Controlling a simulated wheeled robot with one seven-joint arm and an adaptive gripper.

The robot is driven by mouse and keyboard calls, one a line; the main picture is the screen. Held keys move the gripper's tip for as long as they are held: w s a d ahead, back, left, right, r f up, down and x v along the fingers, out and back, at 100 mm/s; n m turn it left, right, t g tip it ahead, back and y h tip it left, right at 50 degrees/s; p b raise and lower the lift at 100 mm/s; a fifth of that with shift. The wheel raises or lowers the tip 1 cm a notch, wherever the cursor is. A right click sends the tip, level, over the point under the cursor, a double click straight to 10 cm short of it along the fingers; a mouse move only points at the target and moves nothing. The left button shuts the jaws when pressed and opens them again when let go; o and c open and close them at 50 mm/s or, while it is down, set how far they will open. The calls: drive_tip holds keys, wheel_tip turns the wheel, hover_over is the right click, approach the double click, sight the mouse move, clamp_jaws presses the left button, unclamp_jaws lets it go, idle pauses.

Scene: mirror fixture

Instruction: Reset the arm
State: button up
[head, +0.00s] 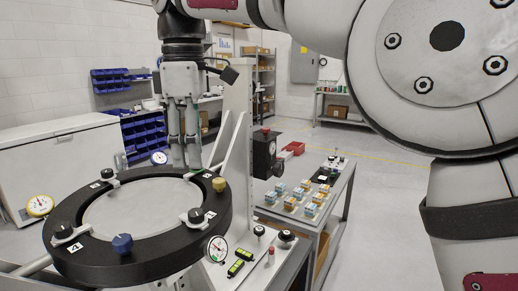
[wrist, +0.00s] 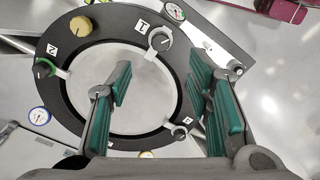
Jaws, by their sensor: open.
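My gripper (head: 186,164) points down over the far rim of the mirror fixture, a black ring (head: 170,243) around a pale round plate (head: 138,207). In the wrist view the two green-padded fingers of my gripper (wrist: 160,88) stand wide apart with nothing between them. The ring (wrist: 115,16) and plate (wrist: 145,85) show beneath and between the fingers. I cannot tell the exact height above the ring. A blue knob (head: 122,243) and a gold knob (head: 219,184) sit on the ring. The gold knob also shows in the wrist view (wrist: 81,26). My arm covers the head view's right side.
Dial gauges (head: 40,206) (head: 216,249) stand around the ring. A grey upright post (head: 238,140) with a black device (head: 264,154) stands just right of my gripper. A cart (head: 330,205) with small blocks is further right. A white chest (head: 60,165) is at left; open floor lies beyond.

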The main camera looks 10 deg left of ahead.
drive_tip(key=s+d+m+t, duration=0.35)
drive_tip(key=d+m, duration=0.55)
drive_tip(key=d, duration=1.3)
drive_tip(key=s+d+f+m+t, duration=0.1)
drive_tip(key=s+d+f+m, duration=1)
drive_tip(key=d, duration=0.5)
wheel_tip(320, 180, down, 2)
drive_tip(key=shift+s+t, duration=0.35)
drive_tip(key=shift+s, duration=0.8)
